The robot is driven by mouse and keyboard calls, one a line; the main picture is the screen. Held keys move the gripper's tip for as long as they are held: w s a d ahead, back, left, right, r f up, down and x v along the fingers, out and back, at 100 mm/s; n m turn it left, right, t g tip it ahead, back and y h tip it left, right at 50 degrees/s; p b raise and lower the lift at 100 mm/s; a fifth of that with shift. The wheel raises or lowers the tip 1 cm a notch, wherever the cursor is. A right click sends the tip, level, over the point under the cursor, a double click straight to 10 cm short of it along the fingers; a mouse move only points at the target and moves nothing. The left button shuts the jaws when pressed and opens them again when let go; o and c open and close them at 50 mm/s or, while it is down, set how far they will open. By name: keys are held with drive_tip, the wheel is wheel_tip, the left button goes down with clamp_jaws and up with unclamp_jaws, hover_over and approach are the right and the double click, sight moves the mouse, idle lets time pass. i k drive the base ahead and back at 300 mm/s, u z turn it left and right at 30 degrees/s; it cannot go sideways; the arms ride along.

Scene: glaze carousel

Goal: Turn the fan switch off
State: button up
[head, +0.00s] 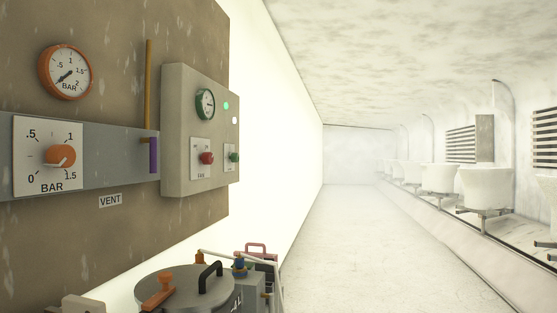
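A beige control box (178,118) is fixed to the brown wall panel at the left. On its front is a white plate with a red knob (207,158); the small print below it seems to read FAN. The knob's exact pointing direction is too small to tell. To its right is another plate with a green knob (234,156), its label unreadable. Above them are a green-rimmed gauge (205,104), a lit green lamp (226,106) and a pale lamp (235,121). My gripper is not in view.
An orange gauge (66,71), an orange dial (61,156) and a purple-handled lever (153,155) are on the panel left of the box. A grey lidded pot (185,285) stands below. White vessels (440,180) line the right. The middle floor (370,240) is clear.

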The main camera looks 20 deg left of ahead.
sight(207, 158)
drive_tip(key=z, duration=0.1)
drive_tip(key=i, duration=1)
drive_tip(key=u, duration=0.85)
drive_tip(key=i, duration=0.7)
drive_tip(key=u, duration=0.6)
